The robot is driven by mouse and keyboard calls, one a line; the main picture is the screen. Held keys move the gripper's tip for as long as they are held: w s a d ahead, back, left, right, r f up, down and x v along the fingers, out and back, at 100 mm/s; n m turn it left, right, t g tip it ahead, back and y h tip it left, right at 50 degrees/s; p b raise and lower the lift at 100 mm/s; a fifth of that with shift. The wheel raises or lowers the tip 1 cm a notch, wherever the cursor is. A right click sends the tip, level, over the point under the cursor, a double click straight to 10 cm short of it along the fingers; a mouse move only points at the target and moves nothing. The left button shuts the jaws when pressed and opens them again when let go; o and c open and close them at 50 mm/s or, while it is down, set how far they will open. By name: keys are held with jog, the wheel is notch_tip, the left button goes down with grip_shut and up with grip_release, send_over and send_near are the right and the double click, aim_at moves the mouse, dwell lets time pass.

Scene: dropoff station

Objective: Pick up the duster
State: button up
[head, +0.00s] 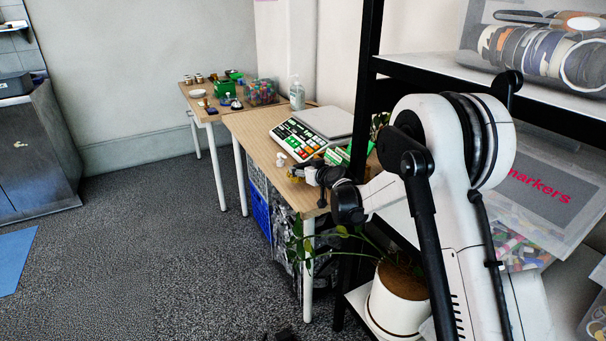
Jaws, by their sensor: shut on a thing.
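My gripper (299,173) is at the front edge of the near wooden table (250,127), seen small in the head view. No other thing in view can be clearly made out as a duster.
A scale with a keypad (298,137) stands on the table behind my gripper, with a small white thing (281,158) beside it. A pump bottle (297,93) is farther back. A black shelf post (370,60) and potted plant (398,300) stand close to my arm.

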jog(key=s+a+r+p, duration=0.1)
jog(key=s+a+r, duration=0.3)
jog(key=s+a+r+p, duration=0.1)
jog(key=s+a+r, duration=0.2)
jog(key=s+a, duration=0.1)
jog(key=shift+a+r, duration=0.35)
jog(key=o, duration=0.5)
jog(key=shift+c, duration=1.3)
jog(key=shift+w, duration=0.15)
